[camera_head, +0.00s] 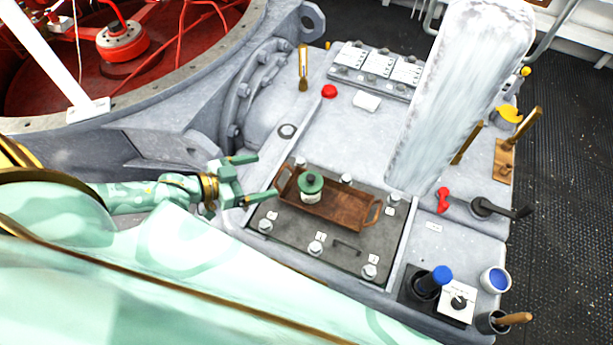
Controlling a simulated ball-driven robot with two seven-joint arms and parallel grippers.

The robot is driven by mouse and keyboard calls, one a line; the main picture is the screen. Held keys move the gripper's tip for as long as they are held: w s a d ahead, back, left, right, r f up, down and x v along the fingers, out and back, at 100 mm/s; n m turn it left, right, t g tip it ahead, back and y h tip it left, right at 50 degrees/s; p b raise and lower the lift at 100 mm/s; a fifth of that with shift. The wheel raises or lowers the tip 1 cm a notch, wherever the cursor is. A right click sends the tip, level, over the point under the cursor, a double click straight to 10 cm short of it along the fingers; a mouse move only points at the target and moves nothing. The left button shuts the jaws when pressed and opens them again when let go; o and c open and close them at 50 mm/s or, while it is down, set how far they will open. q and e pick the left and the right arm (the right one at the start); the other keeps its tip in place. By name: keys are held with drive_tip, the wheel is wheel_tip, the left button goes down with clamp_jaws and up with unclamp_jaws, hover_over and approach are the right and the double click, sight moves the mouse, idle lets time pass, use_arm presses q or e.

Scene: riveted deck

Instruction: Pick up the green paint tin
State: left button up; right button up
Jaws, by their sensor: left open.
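The green paint tin (311,187) has a green lid and a pale band below it. It stands upright at the left part of a brown wooden tray (345,215). The tray has a handle at each end and lies on a dark bolted plate. My left gripper (267,176) is mint green, open and empty. Its fingers point toward the tin from the left. One fingertip is close to the tray's left handle; I cannot tell whether they touch. My right gripper is not in view.
A tall pale post (460,90) rises behind the tray to the right. Bolts stand around the tray on the dark plate (290,228). A blue-topped object (442,275), an open tin of blue paint (496,279) and red and black levers are at right.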

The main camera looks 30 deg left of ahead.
use_arm(q)
drive_tip(key=w+a+f+b, duration=0.1)
drive_tip(key=f, duration=0.1)
drive_tip(key=b, duration=0.9)
approach(311, 185)
drive_tip(key=s+a, duration=0.4)
drive_tip(key=b+x, duration=0.3)
drive_tip(key=x, duration=0.7)
drive_tip(key=shift+w+f, duration=0.15)
drive_tip(key=b+x, duration=0.1)
drive_tip(key=x, duration=0.5)
drive_tip(key=shift+w+d+b, duration=0.1)
drive_tip(key=shift+w+b, duration=0.05)
drive_tip(key=shift+b, duration=0.15)
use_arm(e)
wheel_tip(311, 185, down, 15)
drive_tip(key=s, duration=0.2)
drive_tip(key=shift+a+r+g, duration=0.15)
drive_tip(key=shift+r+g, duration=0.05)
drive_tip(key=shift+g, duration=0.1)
use_arm(q)
drive_tip(key=shift+r, duration=0.2)
drive_tip(key=c, duration=1.5)
